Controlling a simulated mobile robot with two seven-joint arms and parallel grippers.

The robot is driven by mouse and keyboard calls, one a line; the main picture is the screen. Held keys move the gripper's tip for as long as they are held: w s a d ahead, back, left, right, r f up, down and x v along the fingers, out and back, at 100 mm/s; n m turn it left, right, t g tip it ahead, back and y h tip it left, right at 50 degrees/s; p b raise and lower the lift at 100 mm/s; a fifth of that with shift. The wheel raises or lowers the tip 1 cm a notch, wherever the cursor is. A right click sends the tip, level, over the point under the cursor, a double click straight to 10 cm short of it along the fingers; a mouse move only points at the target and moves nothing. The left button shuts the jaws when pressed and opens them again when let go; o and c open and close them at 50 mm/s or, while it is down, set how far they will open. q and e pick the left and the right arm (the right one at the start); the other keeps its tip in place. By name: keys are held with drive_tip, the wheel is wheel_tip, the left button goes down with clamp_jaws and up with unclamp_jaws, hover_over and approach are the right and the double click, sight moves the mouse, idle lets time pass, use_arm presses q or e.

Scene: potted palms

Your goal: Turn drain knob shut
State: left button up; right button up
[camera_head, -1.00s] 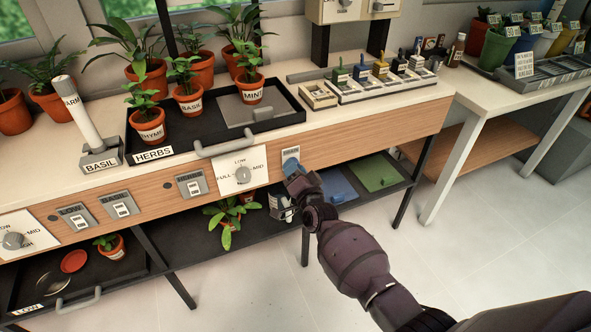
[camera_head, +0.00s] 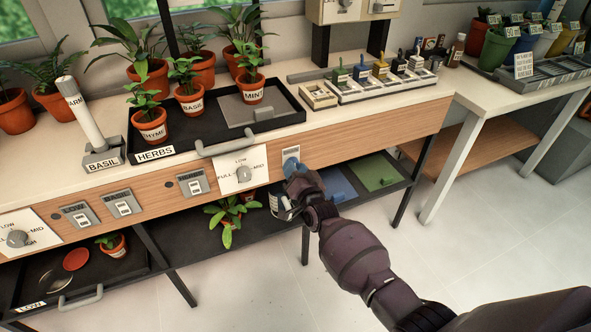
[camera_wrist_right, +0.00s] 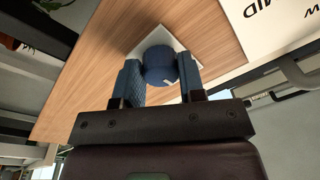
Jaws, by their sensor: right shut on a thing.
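The drain knob is a round blue knob (camera_wrist_right: 161,66) on a pale square plate (camera_wrist_right: 146,37) on the wooden front of the bench. In the head view the plate (camera_head: 290,154) shows just above my right gripper (camera_head: 290,178), which hides part of the knob. In the right wrist view my right gripper (camera_wrist_right: 162,84) has one finger on each side of the knob and is shut on it. A small light mark shows on the knob's lower face. My left gripper is not in view.
A dial (camera_head: 244,173) marked low, mid and full sits left of the drain plate. The herb tray's grey handle (camera_head: 227,142) juts out above it. A lower shelf holds a leafy plant (camera_head: 232,213) and a green mat (camera_head: 377,173). Floor in front is clear.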

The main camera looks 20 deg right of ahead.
drive_tip(key=o, duration=0.9)
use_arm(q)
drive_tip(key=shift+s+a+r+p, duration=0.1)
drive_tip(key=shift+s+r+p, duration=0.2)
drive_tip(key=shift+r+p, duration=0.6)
use_arm(e)
drive_tip(key=s, duration=0.7)
drive_tip(key=s+f, duration=0.1)
drive_tip(key=s, duration=0.2)
drive_tip(key=shift+s+d, duration=0.2)
drive_tip(key=shift+s, duration=0.2)
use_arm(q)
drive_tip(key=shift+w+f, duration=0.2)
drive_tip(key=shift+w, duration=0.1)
